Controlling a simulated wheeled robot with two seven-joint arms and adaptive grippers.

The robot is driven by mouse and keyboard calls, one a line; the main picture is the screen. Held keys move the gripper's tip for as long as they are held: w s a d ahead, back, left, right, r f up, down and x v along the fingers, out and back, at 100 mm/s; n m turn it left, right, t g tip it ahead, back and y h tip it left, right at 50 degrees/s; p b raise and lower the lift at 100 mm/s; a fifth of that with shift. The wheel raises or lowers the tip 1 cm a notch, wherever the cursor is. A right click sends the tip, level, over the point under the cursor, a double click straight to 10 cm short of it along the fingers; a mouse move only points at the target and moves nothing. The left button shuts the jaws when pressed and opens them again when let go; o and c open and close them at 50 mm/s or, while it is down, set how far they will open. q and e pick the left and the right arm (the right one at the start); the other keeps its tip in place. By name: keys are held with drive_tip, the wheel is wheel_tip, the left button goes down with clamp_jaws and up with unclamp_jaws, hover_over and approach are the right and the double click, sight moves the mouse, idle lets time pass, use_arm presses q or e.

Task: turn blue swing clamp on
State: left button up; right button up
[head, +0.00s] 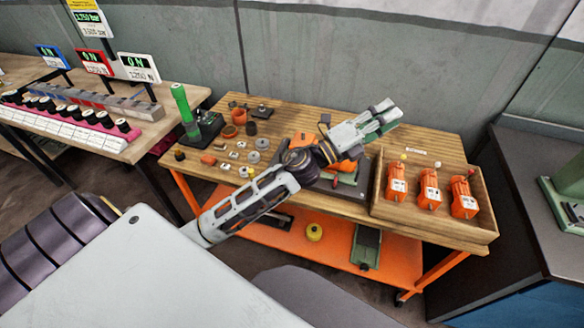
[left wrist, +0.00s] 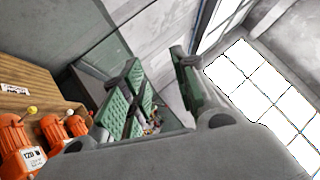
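I cannot make out a blue swing clamp in either view. In the head view, three orange clamp-like devices with small coloured tops stand in the wooden tray: one with a yellow top (head: 396,188), one with a white top (head: 429,192) and one with a red top (head: 463,202). More orange (head: 347,167) shows partly behind my left wrist. My left gripper (head: 386,113) is above the back right of the wooden table, beyond the tray. In the left wrist view the gripper (left wrist: 157,75) has its green-padded fingers apart, with nothing between them. My right gripper is not in view.
The tray (head: 431,225) sits at the right end of the wooden table (head: 425,124). Small parts and a green cylinder (head: 183,104) are at its left. Another bench carries a blue-framed display (head: 52,57) reading 0 N. A dark cabinet (head: 530,170) stands at right.

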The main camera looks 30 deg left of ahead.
use_arm(q)
drive_tip(key=s+d+f+m+g+h, duration=0.35)
drive_tip(key=d+m+g, duration=0.25)
drive_tip(key=m+g, duration=0.7)
drive_tip(key=a+f+m+g+y, duration=0.3)
drive_tip(key=a+f+m+y, duration=0.15)
drive_tip(key=f+m, duration=0.4)
drive_tip(key=w+a+f+g+y, duration=0.1)
drive_tip(key=a+y, duration=0.5)
drive_tip(key=a, duration=0.7)
drive_tip(key=w+a+f+m+g+y, duration=0.1)
drive_tip(key=a+y, duration=0.5)
drive_tip(key=a, duration=0.6)
drive_tip(key=shift+a+f+y, duration=0.35)
drive_tip(key=shift+f+y, duration=0.05)
drive_tip(key=shift+f, duration=0.25)
